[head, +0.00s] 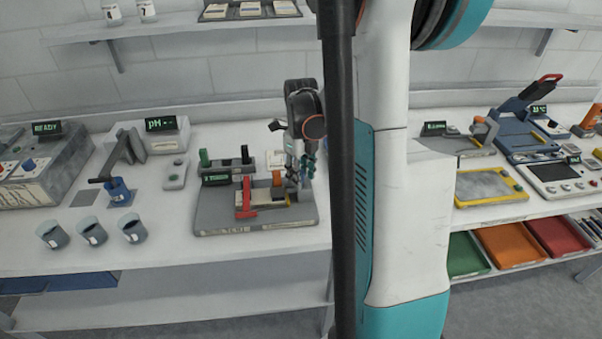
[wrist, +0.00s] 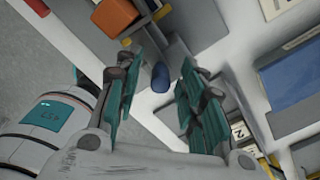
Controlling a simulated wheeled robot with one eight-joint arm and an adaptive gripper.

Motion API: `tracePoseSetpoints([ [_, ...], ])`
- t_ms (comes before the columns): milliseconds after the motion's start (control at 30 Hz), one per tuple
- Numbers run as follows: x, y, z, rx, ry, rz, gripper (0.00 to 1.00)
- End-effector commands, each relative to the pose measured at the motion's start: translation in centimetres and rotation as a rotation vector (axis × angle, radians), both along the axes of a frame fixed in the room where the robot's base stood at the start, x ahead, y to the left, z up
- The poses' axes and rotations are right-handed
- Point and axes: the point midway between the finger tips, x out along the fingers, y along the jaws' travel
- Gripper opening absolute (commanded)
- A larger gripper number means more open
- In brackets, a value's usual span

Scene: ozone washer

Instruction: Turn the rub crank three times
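The grey rub tester (head: 212,222) stands on the bench in the head view, with a red lever (head: 245,197), an orange block (head: 277,178) and a small green display. My gripper (head: 300,172) is over its right side, pointing down. In the wrist view my gripper (wrist: 161,65) is open, with its teal fingers apart. A dark blue knob (wrist: 160,79), which looks like the crank handle, shows between the fingers. I cannot tell whether either finger touches it. The orange block (wrist: 113,15) is also in the wrist view, at upper left. The crank arm is not clear in the head view.
A green-handled fixture (head: 226,163) stands behind the tester. Several dark cups (head: 132,228) and a blue-based lever press (head: 118,190) are to the left. A yellow-edged screen frame (head: 490,186) lies to the right. The bench's front edge is close before the tester.

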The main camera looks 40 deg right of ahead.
Motion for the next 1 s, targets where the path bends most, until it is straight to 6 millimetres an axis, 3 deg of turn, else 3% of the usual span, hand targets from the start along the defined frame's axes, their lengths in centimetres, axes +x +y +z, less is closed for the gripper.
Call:
tracePoseSetpoints([
  [267, 0.0, 0.0, 1.7, 0.0, 0.0, 0.0, 0.36],
  [700, 0.0, 0.0, 10.0, 0.0, 0.0, 0.0, 0.36],
  [1000, 0.0, 0.0, 12.0, 0.0, 0.0, 0.0, 0.36],
])
